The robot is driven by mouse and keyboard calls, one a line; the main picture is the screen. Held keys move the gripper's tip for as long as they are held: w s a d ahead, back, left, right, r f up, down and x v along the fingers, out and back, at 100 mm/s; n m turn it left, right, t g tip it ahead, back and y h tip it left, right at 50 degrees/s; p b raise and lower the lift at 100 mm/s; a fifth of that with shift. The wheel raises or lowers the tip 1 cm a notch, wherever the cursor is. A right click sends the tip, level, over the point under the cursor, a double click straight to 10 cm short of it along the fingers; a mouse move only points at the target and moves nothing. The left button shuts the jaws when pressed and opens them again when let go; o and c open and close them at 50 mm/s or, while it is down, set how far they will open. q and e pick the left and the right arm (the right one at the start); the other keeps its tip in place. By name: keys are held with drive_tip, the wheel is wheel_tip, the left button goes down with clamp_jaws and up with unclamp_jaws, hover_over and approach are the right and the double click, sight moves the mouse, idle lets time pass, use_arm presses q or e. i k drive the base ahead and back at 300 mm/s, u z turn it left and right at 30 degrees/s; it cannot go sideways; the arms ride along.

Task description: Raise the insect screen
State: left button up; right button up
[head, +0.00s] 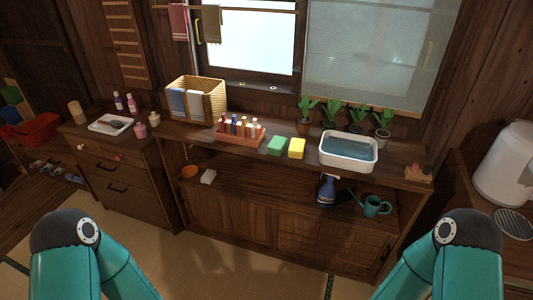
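The insect screen (378,52) looks like a pale grey-green panel. It hangs down over the right part of the window and ends in a light wooden bar close above the potted plants. Its top edge is cut off by the frame. The left part of the window (252,40) is uncovered and bright. Only bent teal links of my two arms show at the bottom left and bottom right. Both of my grippers are out of view, so their state is hidden.
Several potted plants (357,120) stand below the screen, behind a white basin of water (328,151). A bottle rack (226,138), green and yellow blocks and a wicker basket (221,99) share the counter. Towels (179,22) hang at upper left. Tatami in front is clear.

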sight(375, 108)
drive_tip(key=z, duration=0.15)
drive_tip(key=i, duration=0.9)
drive_tip(key=u, duration=0.2)
drive_tip(key=k, duration=0.75)
drive_tip(key=z, duration=0.25)
drive_tip(key=i, duration=0.75)
drive_tip(key=u, duration=0.1)
